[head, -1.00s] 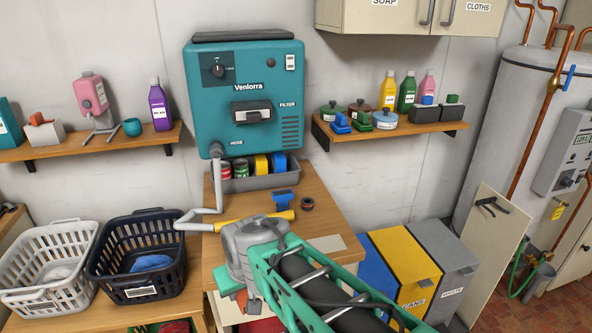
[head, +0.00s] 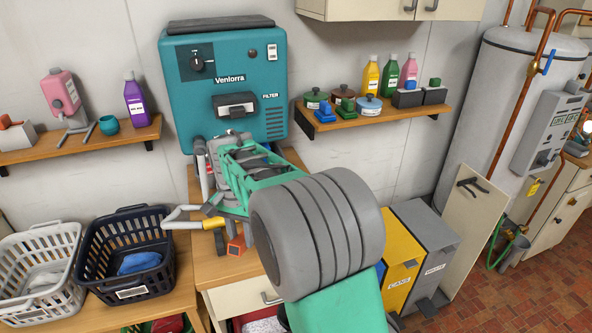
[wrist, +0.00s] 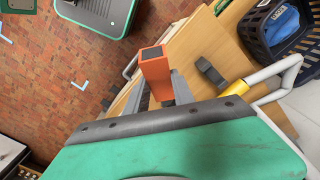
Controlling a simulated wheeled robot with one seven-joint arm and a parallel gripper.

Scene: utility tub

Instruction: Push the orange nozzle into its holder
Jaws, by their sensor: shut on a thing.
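The orange nozzle (wrist: 156,68) is a square orange block with a dark end, held between the grey fingers of my gripper (wrist: 160,90) in the wrist view. In the head view the nozzle (head: 236,246) shows as a small orange piece over the counter's front edge, below the yellow tube, and my forearm hides much around it. A dark grey bracket-like piece (wrist: 210,72) is close to the yellow tube, apart from the nozzle in the wrist view. I cannot tell whether it is the holder.
The teal Ventorra unit (head: 228,85) hangs on the wall behind my arm. The dark basket (head: 128,250) and white basket (head: 38,272) stand left. Yellow and grey bins (head: 405,245) stand right.

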